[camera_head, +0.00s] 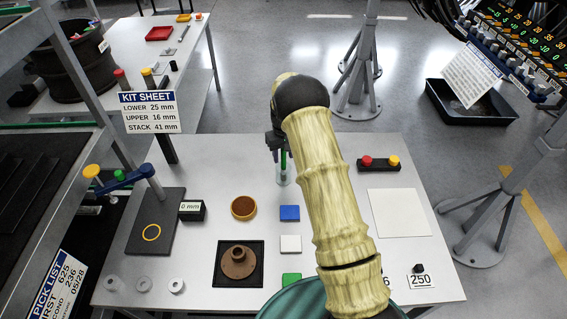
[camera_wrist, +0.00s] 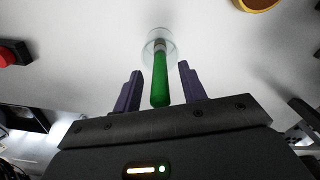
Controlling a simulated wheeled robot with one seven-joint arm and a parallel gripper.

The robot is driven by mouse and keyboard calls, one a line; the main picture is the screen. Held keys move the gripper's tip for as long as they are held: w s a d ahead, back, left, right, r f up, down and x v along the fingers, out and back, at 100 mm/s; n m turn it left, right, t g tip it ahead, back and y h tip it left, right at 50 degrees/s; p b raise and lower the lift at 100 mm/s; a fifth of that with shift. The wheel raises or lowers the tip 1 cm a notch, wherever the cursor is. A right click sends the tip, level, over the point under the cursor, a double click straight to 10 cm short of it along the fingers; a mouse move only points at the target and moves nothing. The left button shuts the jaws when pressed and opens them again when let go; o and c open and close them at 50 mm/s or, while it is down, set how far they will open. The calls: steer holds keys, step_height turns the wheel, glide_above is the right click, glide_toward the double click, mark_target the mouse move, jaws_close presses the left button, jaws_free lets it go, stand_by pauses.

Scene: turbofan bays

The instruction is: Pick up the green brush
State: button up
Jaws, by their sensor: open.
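The green brush (camera_wrist: 160,82) shows in the wrist view with its green handle towards me and its far end at a clear round cup. My gripper (camera_wrist: 157,90) is open, with one purple finger on each side of the handle and a gap on both sides. In the head view my gripper (camera_head: 281,152) is over the back middle of the table, and a bit of the green brush (camera_head: 284,160) shows at it. The clear cup (camera_head: 283,178) stands on the table there. My arm hides part of this area.
Blue (camera_head: 290,213), white (camera_head: 291,243) and green (camera_head: 291,278) blocks lie left of my arm. A round brown dish (camera_head: 243,208) and a brown flanged part (camera_head: 238,262) are further left. A white sheet (camera_head: 399,212) lies behind the 250 label.

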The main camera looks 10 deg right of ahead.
mark_target(283, 164)
steer(key=shift+f, duration=1.15)
steer(key=shift+c, duration=0.2)
jaws_close()
